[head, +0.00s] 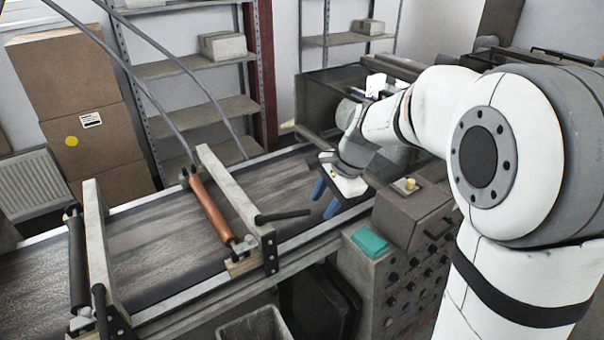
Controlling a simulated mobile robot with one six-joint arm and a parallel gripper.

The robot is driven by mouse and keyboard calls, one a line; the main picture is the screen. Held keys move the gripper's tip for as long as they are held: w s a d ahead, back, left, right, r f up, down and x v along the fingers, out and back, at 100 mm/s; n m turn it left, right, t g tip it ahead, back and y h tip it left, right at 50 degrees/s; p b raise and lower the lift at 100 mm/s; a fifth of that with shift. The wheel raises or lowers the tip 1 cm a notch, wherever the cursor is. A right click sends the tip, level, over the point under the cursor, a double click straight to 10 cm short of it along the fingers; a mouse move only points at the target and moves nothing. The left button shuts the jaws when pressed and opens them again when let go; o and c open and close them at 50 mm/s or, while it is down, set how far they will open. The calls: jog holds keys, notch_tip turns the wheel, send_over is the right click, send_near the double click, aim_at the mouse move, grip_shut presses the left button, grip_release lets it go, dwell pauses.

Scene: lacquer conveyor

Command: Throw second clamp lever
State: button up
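My gripper (324,198) hangs above the right part of the conveyor belt, its two blue fingers apart and nothing between them. A black clamp lever (284,216) lies nearly level at the front end of the frame that holds the copper-coloured roller (211,207). My gripper is to the right of this lever and apart from it. Another black clamp lever (101,308) stands nearly upright at the front of the left frame, beside the dark roller (77,260). The picture does not mark which lever is the second.
The conveyor belt (150,245) runs across the view. A control box (412,215) and a panel with knobs, bearing a teal cloth-like item (370,242), stand right of the gripper. A grey bin (255,328) is in front. Cardboard boxes (75,90) and shelves (190,65) stand behind.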

aim_at(299, 212)
jog(key=w+a+f+m, duration=0.1)
jog(key=w+a+f, duration=0.1)
jog(key=w+a+f+m+p, duration=0.1)
jog(key=w+a+f, duration=0.1)
jog(key=f, duration=0.1)
jog(key=w+a+f+m+p, duration=0.1)
jog(key=f, duration=0.1)
jog(key=shift+w+a+f+y, duration=0.25)
jog(key=shift+w+a+y, duration=0.15)
jog(key=shift+c, duration=0.6)
grip_shut()
jog(key=shift+r, duration=0.1)
